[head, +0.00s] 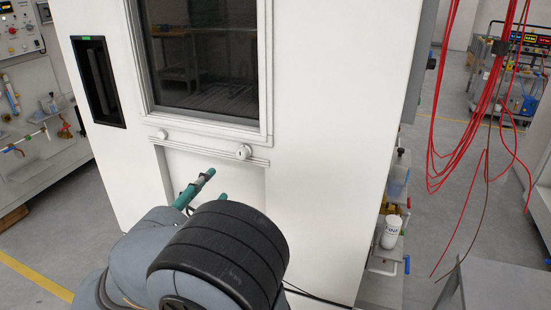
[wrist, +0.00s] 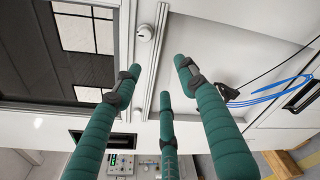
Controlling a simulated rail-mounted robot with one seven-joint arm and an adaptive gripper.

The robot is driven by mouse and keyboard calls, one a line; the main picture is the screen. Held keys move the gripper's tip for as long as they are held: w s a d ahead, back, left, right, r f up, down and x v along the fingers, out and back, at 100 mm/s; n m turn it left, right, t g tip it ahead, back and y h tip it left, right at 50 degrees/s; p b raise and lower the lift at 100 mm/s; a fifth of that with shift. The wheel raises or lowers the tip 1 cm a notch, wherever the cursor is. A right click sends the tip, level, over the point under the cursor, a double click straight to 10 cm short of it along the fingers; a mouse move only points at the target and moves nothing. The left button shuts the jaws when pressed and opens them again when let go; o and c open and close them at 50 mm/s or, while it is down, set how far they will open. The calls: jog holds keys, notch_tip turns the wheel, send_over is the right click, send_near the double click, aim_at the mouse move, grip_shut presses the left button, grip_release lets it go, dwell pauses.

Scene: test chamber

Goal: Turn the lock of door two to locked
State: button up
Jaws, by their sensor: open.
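Two round white locks sit on the ledge below the window of a white chamber: a left lock (head: 162,135) and a right lock (head: 243,152) with a dark keyhole mark. I cannot tell which belongs to door two. The right lock also appears near the top of the wrist view (wrist: 145,32), beyond my fingertips. My gripper (head: 216,184) has teal fingers and is below the ledge, left of and below the right lock. In the wrist view my gripper (wrist: 158,76) is open and empty, its fingers spread, apart from both locks.
The chamber's dark window (head: 203,55) is above the ledge; a black recessed handle (head: 98,82) is at its left. Red cables (head: 488,100) hang at right. A white container (head: 391,232) stands beside the chamber's right side. A blue cable (wrist: 270,93) shows in the wrist view.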

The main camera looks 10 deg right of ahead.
aim_at(240, 154)
jog(key=w+d+r+n, duration=0.1)
jog(key=w+d+n, duration=0.1)
jog(key=w+d+n+h+p, duration=0.1)
jog(key=w+d+n, duration=0.1)
jog(key=w, duration=0.1)
jog(key=w+d+r+n, duration=0.1)
jog(key=w+d+n, duration=0.1)
jog(key=w+d, duration=0.1)
jog(key=shift+w+r+n+h, duration=0.25)
jog(key=shift+r+n+h, duration=0.05)
jog(key=shift+h, duration=0.1)
jog(key=c, duration=0.3)
grip_shut()
jog(key=shift+a, duration=0.1)
